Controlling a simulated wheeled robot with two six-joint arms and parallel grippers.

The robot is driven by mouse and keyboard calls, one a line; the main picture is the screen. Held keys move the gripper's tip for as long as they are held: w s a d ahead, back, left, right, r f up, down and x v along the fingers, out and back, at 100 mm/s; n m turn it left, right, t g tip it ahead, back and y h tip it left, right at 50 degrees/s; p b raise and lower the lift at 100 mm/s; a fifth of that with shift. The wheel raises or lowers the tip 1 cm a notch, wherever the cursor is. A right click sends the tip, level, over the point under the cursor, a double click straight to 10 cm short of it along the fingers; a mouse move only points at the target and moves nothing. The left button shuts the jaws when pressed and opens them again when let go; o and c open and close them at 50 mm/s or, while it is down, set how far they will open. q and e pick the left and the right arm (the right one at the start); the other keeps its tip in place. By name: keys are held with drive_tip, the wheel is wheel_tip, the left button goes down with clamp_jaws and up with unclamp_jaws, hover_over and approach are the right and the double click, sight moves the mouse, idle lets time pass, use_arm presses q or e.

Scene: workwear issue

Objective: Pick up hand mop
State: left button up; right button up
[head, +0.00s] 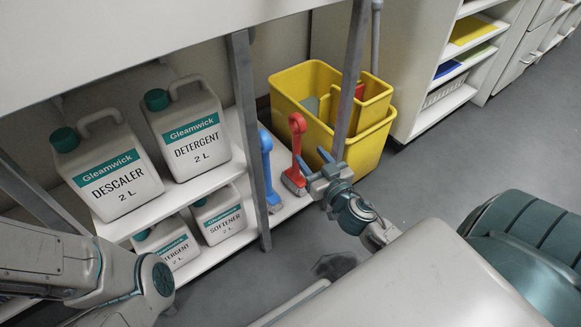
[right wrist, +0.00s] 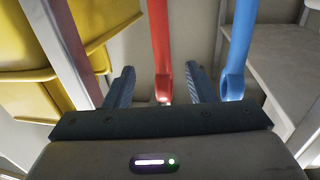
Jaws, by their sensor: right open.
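A red-handled hand tool (head: 297,150) with a blocky head stands upright on the low white shelf, between a blue-handled tool (head: 267,160) and the yellow bucket. I cannot tell which of the two is the hand mop. My right gripper (head: 314,168) is open close beside the red tool's lower part. In the right wrist view the red handle (right wrist: 160,45) appears between the two open fingers (right wrist: 162,88), with no grip on it. The blue handle (right wrist: 239,45) is outside the right-hand finger. My left arm shows at lower left, but its gripper is out of view.
A yellow mop bucket (head: 360,140) stands right behind a metal post (head: 350,80); another post (head: 248,130) is left of the blue tool. White jugs (head: 110,175) fill the shelves at left. Grey floor (head: 430,160) is clear at right.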

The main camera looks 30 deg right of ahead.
sight(294, 133)
drive_tip(key=w, duration=0.2)
drive_tip(key=w+p, duration=0.1)
drive_tip(key=shift+w+d+r, duration=0.1)
drive_tip(key=shift+w+r, duration=0.15)
drive_tip(key=shift+w, duration=0.1)
drive_tip(key=shift+w+d+p, duration=0.15)
drive_tip(key=shift+w+p, duration=0.3)
drive_tip(key=shift+w, duration=2.7)
drive_tip(key=c, duration=0.9)
drive_tip(key=shift+r, duration=0.1)
drive_tip(key=shift+c, duration=0.8)
drive_tip(key=shift+r, duration=0.15)
